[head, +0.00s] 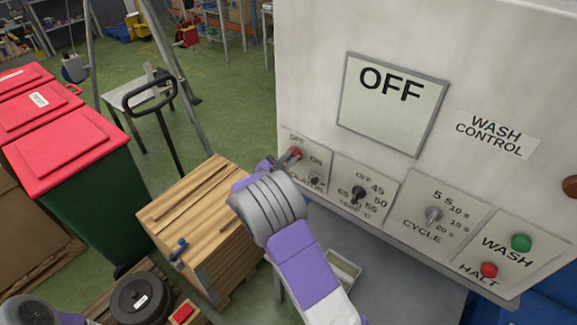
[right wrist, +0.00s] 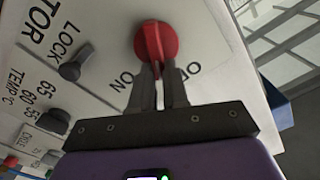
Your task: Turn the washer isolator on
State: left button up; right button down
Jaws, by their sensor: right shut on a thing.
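The washer isolator is a red rotary knob (head: 294,154) at the left end of the control panel, with OFF and ON printed beside it. In the right wrist view the red knob (right wrist: 155,40) stands between my fingers, its ridge roughly in line with them. My right gripper (right wrist: 161,78) is shut on the knob; in the head view the right gripper (head: 282,163) reaches it from below left and partly covers its label. A small dark LOCK knob (right wrist: 70,70) is next to it. The display (head: 392,105) reads OFF. My left gripper is not in view.
To the right on the panel are the temperature knob (head: 358,195), the cycle knob (head: 433,214), a green WASH button (head: 521,242) and a red HALT button (head: 489,270). A wooden crate (head: 195,215) stands below left. Red-lidded bins (head: 70,150) are at the left.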

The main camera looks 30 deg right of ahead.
jog(key=m+b, duration=0.3)
jog(key=b, duration=0.2)
jog(key=f+m+b, duration=0.1)
jog(key=m+b, duration=0.3)
jog(key=b, duration=0.1)
jog(key=s+f+m+b, duration=0.1)
jog(key=m+b, duration=0.2)
jog(key=b, duration=0.2)
jog(key=shift+d+f, duration=0.1)
jog(key=shift+d, duration=0.15)
jog(key=shift+m+b, duration=1)
jog(key=shift+b, duration=0.2)
jog(key=c, duration=1.1)
grip_release()
jog(key=shift+a, duration=0.1)
jog(key=v, duration=0.7)
jog(key=shift+s+a+p, duration=0.15)
jog(key=shift+a+p, duration=0.05)
jog(key=shift+p, duration=0.15)
